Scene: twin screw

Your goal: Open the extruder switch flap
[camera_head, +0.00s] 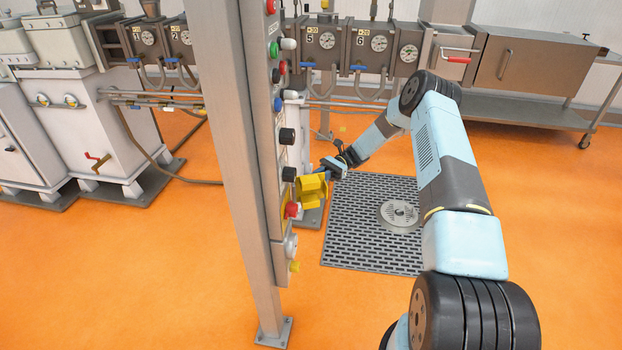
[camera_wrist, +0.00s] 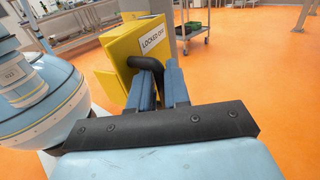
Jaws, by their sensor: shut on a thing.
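In the wrist view the yellow flap (camera_wrist: 125,45) carries a white "LOCKED OFF" label and a black curved handle (camera_wrist: 147,62). My gripper (camera_head: 332,168) reaches it from the right. In the wrist view the blue fingers of my gripper (camera_wrist: 162,82) are shut on the black handle, which runs down between them. The fingers hide the lower part of the handle. I cannot tell exactly how far the flap is swung open. The switch behind it is not clearly visible.
A floor grate (camera_head: 350,235) lies below my arm. The orange floor around is mostly clear.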

